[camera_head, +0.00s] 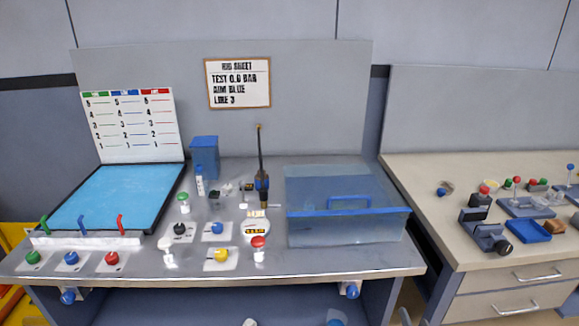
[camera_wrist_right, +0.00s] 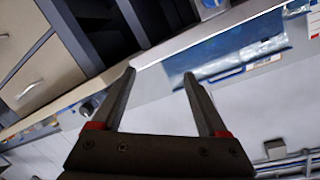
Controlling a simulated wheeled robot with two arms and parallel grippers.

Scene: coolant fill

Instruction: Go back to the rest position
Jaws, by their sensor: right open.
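My right gripper (camera_wrist_right: 158,75) shows in the right wrist view with its two fingers apart and nothing between them. Beyond the fingers, the tilted wrist view shows the tank with blue edges (camera_wrist_right: 235,50) and a drawer front (camera_wrist_right: 30,55). In the head view no gripper shows clearly over the bench (camera_head: 270,272). My left gripper is not in view.
The bench holds a blue-surfaced tray (camera_head: 120,195), a clear blue tank (camera_head: 345,225), a dark upright tool (camera_head: 262,185), a blue box (camera_head: 205,157) and several coloured knobs. A side bench (camera_head: 420,175) with small parts stands at right. The air above the bench looks clear.

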